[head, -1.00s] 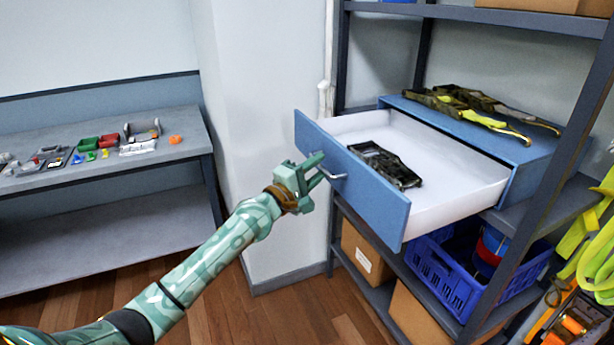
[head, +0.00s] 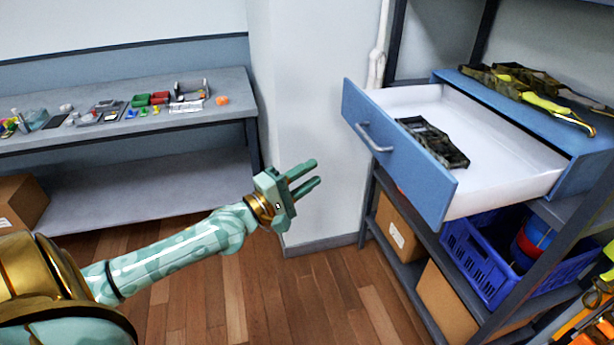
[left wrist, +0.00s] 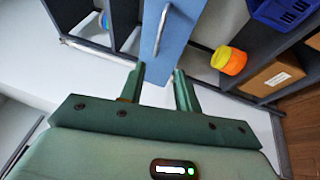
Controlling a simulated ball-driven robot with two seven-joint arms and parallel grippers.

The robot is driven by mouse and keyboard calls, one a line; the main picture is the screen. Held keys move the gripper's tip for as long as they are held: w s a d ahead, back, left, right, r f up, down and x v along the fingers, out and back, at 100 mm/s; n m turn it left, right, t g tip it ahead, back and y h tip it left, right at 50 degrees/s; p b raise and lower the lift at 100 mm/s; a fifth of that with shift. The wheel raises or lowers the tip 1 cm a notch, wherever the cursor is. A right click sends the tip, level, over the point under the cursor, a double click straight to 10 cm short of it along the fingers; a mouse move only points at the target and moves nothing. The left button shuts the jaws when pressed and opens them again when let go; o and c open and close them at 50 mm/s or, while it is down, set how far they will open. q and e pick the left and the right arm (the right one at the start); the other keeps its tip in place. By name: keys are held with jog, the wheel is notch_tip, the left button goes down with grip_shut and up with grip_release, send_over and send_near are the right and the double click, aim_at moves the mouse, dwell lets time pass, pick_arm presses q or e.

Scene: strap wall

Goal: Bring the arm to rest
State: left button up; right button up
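My left gripper (head: 309,176) is open and empty, its two fingers apart, held in the air left of the drawer. It also shows in the left wrist view (left wrist: 158,82), fingers spread with nothing between them. The blue-fronted drawer (head: 396,152) is pulled open, and its silver handle (head: 374,137) is clear of the gripper. The drawer front also shows beyond the fingers in the left wrist view (left wrist: 166,30). My right gripper is not in view.
A grey workbench (head: 190,122) with small bins and parts stands at the left. More straps (head: 530,86) lie on the blue drawer cabinet. A blue crate (head: 478,262) and cardboard boxes (head: 396,228) sit on the lower shelves. The wooden floor in front is clear.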

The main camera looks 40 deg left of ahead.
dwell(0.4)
